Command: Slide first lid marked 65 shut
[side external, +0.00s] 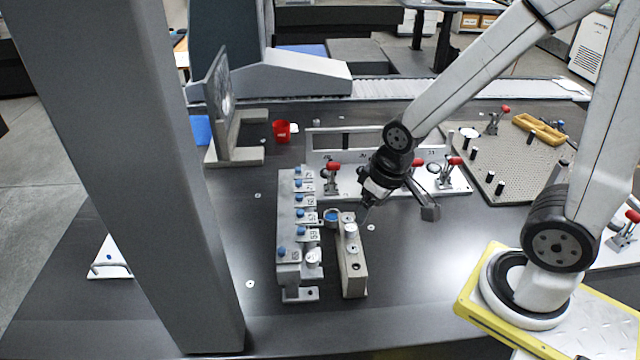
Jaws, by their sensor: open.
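A grey rack (288,225) stands left of centre, with a row of small lids that have blue knobs and number tags. The tag that seems to read 65 (313,235) is near the front of the row, beside a blue knob (301,231); the digits are small and I cannot be sure of them. The frontmost blue knob (282,251) sits further left than the others, and a round pale piece (313,257) shows to its right. My gripper (364,214) is open, pointing down at the right side of a beige block, right of the rack. Its fingertips are small and partly unclear.
The beige block (354,275) holds a blue-topped ring (331,216) and metal cylinders close to the rack's right side. A grey column (130,170) stands left.

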